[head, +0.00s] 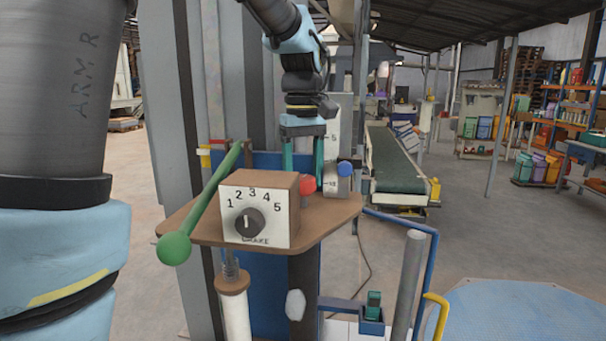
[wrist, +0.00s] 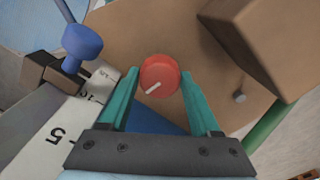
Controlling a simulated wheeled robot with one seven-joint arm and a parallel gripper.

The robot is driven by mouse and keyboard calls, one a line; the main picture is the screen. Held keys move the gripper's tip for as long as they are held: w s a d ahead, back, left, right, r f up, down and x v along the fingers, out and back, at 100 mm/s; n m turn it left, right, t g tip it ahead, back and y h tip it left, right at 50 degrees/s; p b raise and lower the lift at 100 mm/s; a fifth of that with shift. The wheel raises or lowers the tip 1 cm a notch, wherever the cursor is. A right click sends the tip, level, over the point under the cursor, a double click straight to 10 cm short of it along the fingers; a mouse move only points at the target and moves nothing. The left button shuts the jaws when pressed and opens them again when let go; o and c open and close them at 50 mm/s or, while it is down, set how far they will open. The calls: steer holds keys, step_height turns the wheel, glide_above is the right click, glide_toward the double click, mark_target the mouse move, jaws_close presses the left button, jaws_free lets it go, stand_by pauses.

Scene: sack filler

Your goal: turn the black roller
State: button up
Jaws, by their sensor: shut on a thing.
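My gripper (wrist: 160,78) has its two teal fingers on either side of a round red knob (wrist: 159,75) with a white pointer line, shut on it. In the head view my gripper (head: 304,180) points down at the red knob (head: 307,184), which is partly hidden by the box on the brown shelf (head: 322,220). A black knob (head: 249,223) with a white mark is on the front of the box (head: 262,205) labelled BRAKE, with a dial from 1 to 5. My gripper is behind that knob, apart from it. I cannot make out a clear black roller.
A green lever (head: 200,208) slants past the box's left side. A blue knob (head: 345,169) sits on a scale plate right of my gripper, and shows in the wrist view (wrist: 83,42). A grey post (head: 408,287) and blue rail stand at right. A conveyor (head: 395,162) is behind.

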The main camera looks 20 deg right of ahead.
stand_by(0.5)
steer(key=o, duration=1.4)
steer(key=shift+r, duration=0.1)
step_height(320, 180, up, 11)
steer(key=shift+f+b, duration=0.2)
steer(key=shift+b, duration=0.7)
